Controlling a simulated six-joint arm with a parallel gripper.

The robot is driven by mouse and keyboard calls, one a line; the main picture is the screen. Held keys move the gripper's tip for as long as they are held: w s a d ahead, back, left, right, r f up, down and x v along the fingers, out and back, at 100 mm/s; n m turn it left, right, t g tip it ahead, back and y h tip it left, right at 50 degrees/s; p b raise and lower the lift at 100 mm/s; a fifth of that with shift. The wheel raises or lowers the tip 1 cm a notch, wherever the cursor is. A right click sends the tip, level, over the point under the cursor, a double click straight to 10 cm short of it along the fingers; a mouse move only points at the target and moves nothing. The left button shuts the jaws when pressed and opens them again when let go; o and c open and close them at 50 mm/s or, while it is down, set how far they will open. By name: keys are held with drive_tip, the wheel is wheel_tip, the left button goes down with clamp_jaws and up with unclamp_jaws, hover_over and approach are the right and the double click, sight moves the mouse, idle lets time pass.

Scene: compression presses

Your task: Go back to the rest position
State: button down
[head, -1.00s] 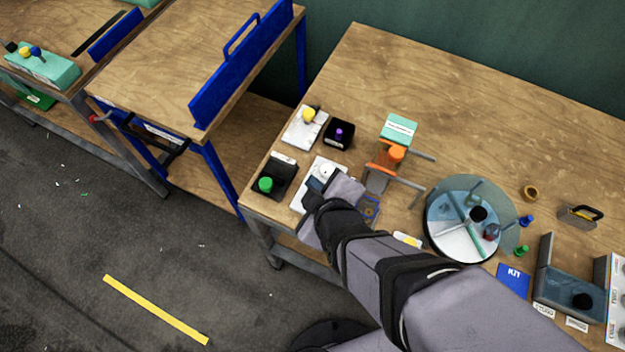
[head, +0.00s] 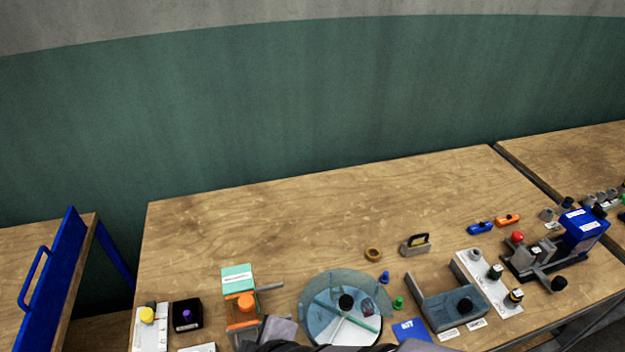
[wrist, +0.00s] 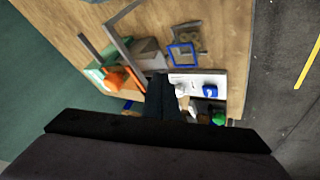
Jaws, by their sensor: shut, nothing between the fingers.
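My gripper (wrist: 162,98) shows in the wrist view as dark fingers closed together, with nothing held. It is above the left part of the wooden workbench (head: 330,220). In the wrist view the white plate (wrist: 190,80) with a blue part and the orange-knobbed device (wrist: 122,78) lie beyond the fingers. I cannot tell the exact height above them. In the head view only part of my arm shows at the bottom edge, and the fingertips are not visible there.
A turquoise-topped device with an orange knob (head: 246,302), a round disc device (head: 345,285) and a grey press block (head: 450,300) stand along the front. A black box with a purple knob (head: 187,314) is at left. The bench's back middle is clear.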

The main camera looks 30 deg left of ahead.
drive_tip(key=w+d+m+h+p, duration=0.1)
drive_tip(key=w+d+m+h, duration=0.2)
drive_tip(key=w+d+m, duration=0.6)
drive_tip(key=w+d+m+h+p, duration=0.15)
drive_tip(key=w+d, duration=0.45)
drive_tip(key=d, duration=0.7)
drive_tip(key=s+d+r+m+g+h, duration=0.1)
drive_tip(key=s+d+m, duration=0.1)
drive_tip(key=d+m, duration=0.6)
drive_tip(key=s+d+r+m+g+h, duration=0.1)
drive_tip(key=s+d+r+m+h, duration=0.15)
drive_tip(key=d, duration=0.85)
wheel_tip(320, 180, down, 19)
drive_tip(key=b, duration=1.7)
drive_tip(key=shift+w+d+r+m+y, duration=0.15)
drive_tip(key=shift+w+m+y, duration=0.15)
drive_tip(key=shift+w, duration=0.1)
drive_tip(key=c, duration=2.5)
unclamp_jaws()
